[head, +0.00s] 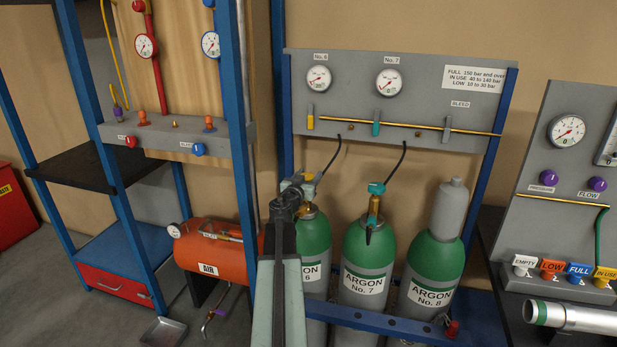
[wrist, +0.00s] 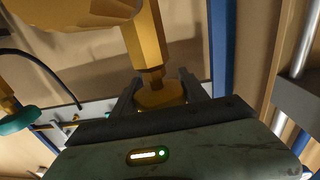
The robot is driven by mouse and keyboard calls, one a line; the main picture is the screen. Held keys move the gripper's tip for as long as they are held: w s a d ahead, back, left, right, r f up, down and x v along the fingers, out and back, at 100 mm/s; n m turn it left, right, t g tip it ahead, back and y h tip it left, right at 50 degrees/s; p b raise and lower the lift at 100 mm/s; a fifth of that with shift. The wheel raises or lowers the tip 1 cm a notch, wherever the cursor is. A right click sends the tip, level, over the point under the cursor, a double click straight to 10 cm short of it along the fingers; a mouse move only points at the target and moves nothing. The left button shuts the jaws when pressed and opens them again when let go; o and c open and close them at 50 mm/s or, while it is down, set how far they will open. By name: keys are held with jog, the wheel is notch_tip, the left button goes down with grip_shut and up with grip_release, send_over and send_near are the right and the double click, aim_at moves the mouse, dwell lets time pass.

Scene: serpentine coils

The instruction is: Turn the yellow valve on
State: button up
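A yellow lever (head: 310,122) sits on the grey panel under the No. 6 gauge. A small patch of yellow (head: 318,178) shows at the top of the No. 6 cylinder (head: 314,240), mostly hidden by my gripper (head: 298,186). In the wrist view, the fingers of my gripper (wrist: 162,92) stand on either side of a yellow fitting (wrist: 158,97) at the end of a brass hexagonal body (wrist: 146,42). They look close to it; whether they press on it I cannot tell. A larger yellow-gold part (wrist: 75,12) fills the top left.
The No. 7 cylinder (head: 370,255) with its teal valve (head: 376,188) stands just right of my arm; the No. 8 cylinder (head: 437,258) is beyond it. An orange air tank (head: 212,250) lies left. A blue post (head: 232,90) stands left of my gripper. Black hoses hang from the panel.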

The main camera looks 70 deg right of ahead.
jog(key=shift+n+t, duration=0.4)
jog(key=shift+t, duration=0.3)
jog(key=n+t, duration=0.1)
jog(key=t, duration=0.1)
jog(key=shift+w+n+t, duration=0.15)
jog(key=shift+n+t, duration=0.25)
jog(key=n+t+y, duration=0.1)
jog(key=t, duration=0.1)
jog(key=n+t+y, duration=0.1)
jog(key=n+t, duration=0.1)
jog(key=t, duration=0.1)
jog(key=shift+w+a+n, duration=0.1)
jog(key=shift+w+n, duration=0.2)
jog(key=shift+w, duration=0.1)
jog(key=n+t+y, duration=0.1)
jog(key=t, duration=0.1)
jog(key=n+t+y, duration=0.1)
jog(key=y, duration=0.1)
jog(key=shift+w+a+n+t, duration=0.15)
jog(key=shift+w+n+t, duration=0.15)
jog(key=shift+n+t, duration=0.1)
jog(key=shift+w+a+n+t+y, duration=0.1)
jog(key=shift+a+n+t+y, duration=0.1)
jog(key=shift+n+t+y, duration=0.55)
jog(key=shift+y, duration=0.25)
jog(key=o, duration=1.4)
